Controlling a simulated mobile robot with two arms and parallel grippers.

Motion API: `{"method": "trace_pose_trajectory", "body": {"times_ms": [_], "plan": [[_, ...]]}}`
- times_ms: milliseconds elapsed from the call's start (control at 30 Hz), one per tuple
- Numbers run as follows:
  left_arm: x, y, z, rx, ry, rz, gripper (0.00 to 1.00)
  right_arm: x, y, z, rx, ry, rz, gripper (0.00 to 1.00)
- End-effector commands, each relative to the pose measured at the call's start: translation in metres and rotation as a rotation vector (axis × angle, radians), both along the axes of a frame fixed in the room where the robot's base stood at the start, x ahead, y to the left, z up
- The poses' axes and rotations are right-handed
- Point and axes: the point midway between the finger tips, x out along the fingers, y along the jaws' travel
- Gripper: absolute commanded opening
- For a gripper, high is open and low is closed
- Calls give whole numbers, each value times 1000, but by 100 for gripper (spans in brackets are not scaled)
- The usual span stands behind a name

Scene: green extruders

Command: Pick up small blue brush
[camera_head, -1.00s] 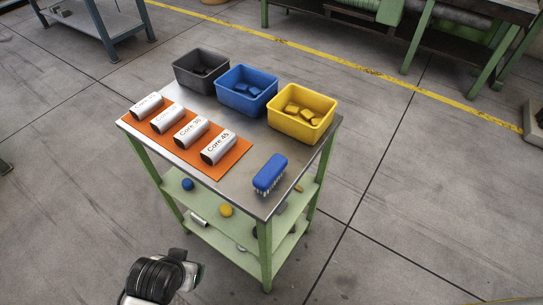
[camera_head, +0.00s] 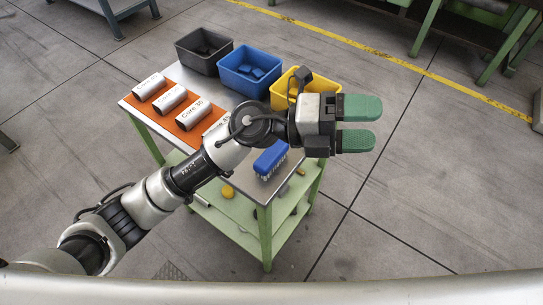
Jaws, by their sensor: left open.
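The small blue brush (camera_head: 270,158) lies on the front right part of the metal tabletop (camera_head: 152,111), bristles down, with its upper left end partly hidden by my left arm. My left gripper (camera_head: 360,122) is raised above the table's right side, with its two green fingers apart, empty, pointing right. It is up and to the right of the brush and does not touch it. My right gripper is not in view.
A grey bin (camera_head: 204,67), a blue bin (camera_head: 249,85) and a yellow bin (camera_head: 277,96) stand along the back. My arm partly covers the yellow bin and the orange mat (camera_head: 187,132) with white cylinders. Lower shelves hold loose items.

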Motion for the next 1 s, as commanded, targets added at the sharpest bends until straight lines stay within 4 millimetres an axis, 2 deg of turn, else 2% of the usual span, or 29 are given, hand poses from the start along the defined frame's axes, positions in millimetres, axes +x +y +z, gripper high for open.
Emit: {"method": "trace_pose_trajectory", "body": {"times_ms": [33, 100, 167, 233, 333, 400, 500, 667, 900, 1000], "plan": [[-5, -6, -17, 156, -117, -84, 72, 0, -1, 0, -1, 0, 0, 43], [-7, -5, -49, 392, -253, -188, 72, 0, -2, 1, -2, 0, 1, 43], [1, 6, -76, 610, -357, -252, 72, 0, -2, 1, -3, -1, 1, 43], [19, 27, -101, 868, -454, -298, 72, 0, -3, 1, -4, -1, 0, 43], [51, 65, -119, 1203, -543, -312, 72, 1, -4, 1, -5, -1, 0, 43], [72, 91, -122, 1391, -577, -301, 72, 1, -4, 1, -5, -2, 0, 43], [91, 116, -120, 1572, -596, -276, 72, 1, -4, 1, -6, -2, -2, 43], [101, 131, -124, 1673, -600, -260, 72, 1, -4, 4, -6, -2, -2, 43], [101, 131, -161, 1670, -598, -261, 72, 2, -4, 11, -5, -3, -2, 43], [101, 131, -170, 1669, -600, -261, 72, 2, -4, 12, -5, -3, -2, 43]]}}
